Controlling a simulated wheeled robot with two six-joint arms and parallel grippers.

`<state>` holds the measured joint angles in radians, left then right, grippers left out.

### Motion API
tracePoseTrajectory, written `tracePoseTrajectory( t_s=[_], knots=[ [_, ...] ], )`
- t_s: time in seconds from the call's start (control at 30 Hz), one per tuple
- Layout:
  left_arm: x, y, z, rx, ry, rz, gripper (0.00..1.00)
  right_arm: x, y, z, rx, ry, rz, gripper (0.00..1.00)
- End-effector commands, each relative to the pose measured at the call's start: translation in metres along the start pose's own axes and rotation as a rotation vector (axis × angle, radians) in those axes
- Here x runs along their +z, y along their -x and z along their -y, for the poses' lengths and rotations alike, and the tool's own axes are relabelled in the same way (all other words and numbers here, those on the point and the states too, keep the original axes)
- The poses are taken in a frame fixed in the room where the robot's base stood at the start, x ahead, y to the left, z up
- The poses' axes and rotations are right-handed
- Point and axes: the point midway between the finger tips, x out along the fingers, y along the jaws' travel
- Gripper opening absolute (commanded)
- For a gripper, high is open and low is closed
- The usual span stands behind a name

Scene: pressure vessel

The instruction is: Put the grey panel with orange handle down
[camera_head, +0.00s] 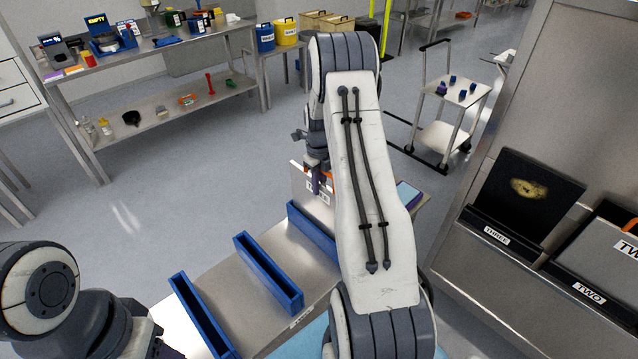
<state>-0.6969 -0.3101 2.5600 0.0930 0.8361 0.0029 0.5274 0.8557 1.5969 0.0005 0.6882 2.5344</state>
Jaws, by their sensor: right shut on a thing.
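The grey panel (299,184) with an orange handle stands upright at the far end of the low metal table. A white label shows on its face. My right gripper (317,182) is shut on its orange handle, and my right arm hides much of it. The panel's lower edge is at the farthest blue slotted holder (310,228); I cannot tell whether it sits in the slot. Two other blue holders, a middle one (268,272) and a near one (202,318), are empty. My left arm shows at the lower left, but its gripper is out of view.
A metal cabinet at the right bears a black panel (525,190) in the holder marked THREE and a grey panel (604,250) in the holder marked TWO. A workbench (170,50) stands at the back left, a cart (457,92) at the back right. Floor between is clear.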

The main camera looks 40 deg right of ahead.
Motion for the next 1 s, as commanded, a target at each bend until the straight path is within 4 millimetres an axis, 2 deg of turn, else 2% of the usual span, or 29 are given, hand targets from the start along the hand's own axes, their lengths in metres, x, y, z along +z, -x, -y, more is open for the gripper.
tracePoseTrajectory(
  t_s=[0.27, 0.3, 0.37, 0.4, 0.67, 0.8, 1.0],
  knots=[
    [0.0, -0.003, 0.0, 0.0, 0.0, 0.0, 0.5, 0.0, -0.002, 0.001, -0.001, -0.001, 0.002, 0.0],
    [0.0, -0.003, 0.0, 0.0, 0.0, 0.0, 0.5, 0.0, -0.003, 0.001, 0.0, -0.001, 0.0, 0.21],
    [0.0, -0.002, 0.0, 0.0, 0.0, 0.0, 0.5, 0.0, -0.002, 0.001, 0.0, -0.001, 0.0, 0.44],
    [0.0, -0.002, 0.0, 0.0, 0.0, 0.0, 0.5, -0.001, -0.002, 0.001, 0.0, -0.001, 0.0, 0.47],
    [0.0, -0.002, 0.0, 0.0, 0.0, 0.0, 0.5, -0.001, -0.002, 0.001, 0.0, -0.001, 0.0, 0.47],
    [0.0, -0.004, 0.0, 0.0, 0.0, 0.0, 0.5, 0.0, 0.005, 0.001, -0.001, -0.001, 0.001, 0.47],
    [0.001, -0.018, 0.001, 0.0, -0.001, 0.0, 0.5, 0.001, 0.04, 0.002, -0.004, -0.001, 0.006, 0.47]
  ],
)
